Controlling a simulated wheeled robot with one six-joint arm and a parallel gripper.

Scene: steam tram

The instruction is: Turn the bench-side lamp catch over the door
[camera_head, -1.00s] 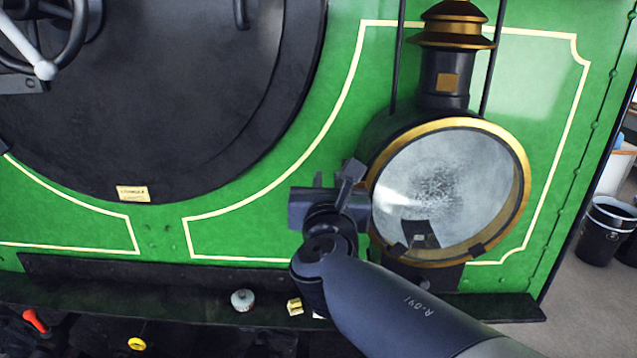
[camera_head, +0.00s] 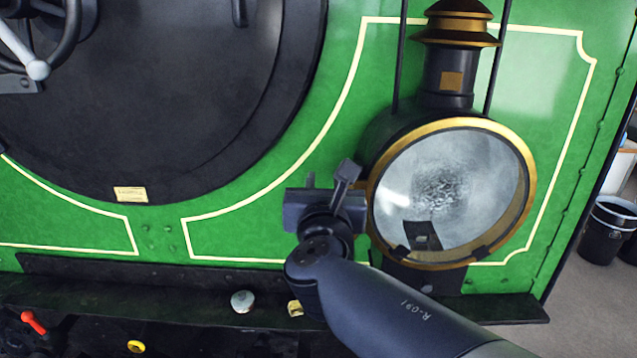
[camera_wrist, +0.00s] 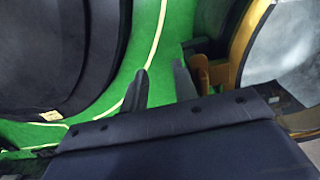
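The round lamp (camera_head: 450,190) has a brass rim and a glass door, and stands on the green front plate at the right of the head view. My gripper (camera_head: 328,182) is just left of its rim. In the wrist view, the two dark fingers of my gripper (camera_wrist: 160,84) stand apart, with only green panel between them. A brass catch-like piece (camera_wrist: 222,73) sits at the lamp's rim, right beside the right finger. I cannot tell whether they touch.
A black smokebox door (camera_head: 150,90) with a handwheel fills the left. A dark ledge (camera_head: 180,290) runs below the lamp, with a round pale knob (camera_head: 242,301) on it. Two upright rods flank the lamp chimney (camera_head: 449,70). Green panel lies free left of my gripper.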

